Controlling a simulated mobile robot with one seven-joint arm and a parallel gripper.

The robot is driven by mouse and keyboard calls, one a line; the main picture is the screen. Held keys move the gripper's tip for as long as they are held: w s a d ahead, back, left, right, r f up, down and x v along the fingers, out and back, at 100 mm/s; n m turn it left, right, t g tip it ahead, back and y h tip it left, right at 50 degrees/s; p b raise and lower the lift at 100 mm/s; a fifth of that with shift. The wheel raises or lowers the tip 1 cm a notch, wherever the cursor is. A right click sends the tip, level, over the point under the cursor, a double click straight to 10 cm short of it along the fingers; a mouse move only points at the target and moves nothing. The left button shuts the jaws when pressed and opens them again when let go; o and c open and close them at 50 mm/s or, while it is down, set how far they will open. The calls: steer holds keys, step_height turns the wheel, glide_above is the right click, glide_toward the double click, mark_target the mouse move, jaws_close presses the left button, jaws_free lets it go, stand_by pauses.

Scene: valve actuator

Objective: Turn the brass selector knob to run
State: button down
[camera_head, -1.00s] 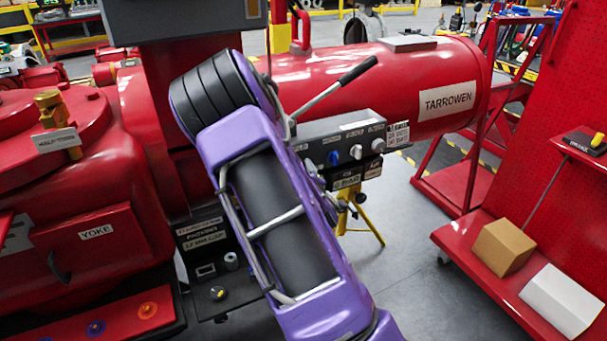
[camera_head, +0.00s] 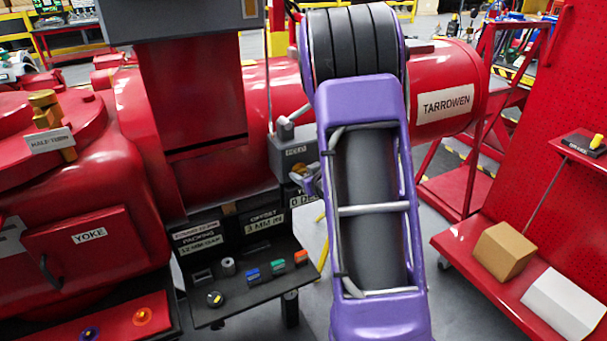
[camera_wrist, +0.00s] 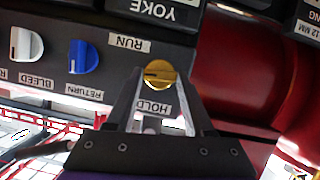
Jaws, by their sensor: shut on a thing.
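The brass selector knob (camera_wrist: 159,72) shows in the wrist view on a dark panel, with a dark line lying roughly level on its face. The RUN label (camera_wrist: 129,43) is above and left of it, upside down. The HOLD label (camera_wrist: 154,107) is just below it, between my fingers. My gripper (camera_wrist: 159,80) is shut on the knob, one fingertip on each side.
A white knob (camera_wrist: 27,43) and a blue RETURN knob (camera_wrist: 84,57) sit left of the brass knob in the wrist view. In the head view, a black shelf (camera_head: 245,300) with small coloured parts stands below the panel. A red cart (camera_head: 465,245) with boxes is at right.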

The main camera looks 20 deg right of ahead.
steer(key=shift+m, duration=0.3)
stand_by(0.4)
steer(key=shift+c, duration=1.4)
jaws_free()
steer(key=shift+r, duration=0.1)
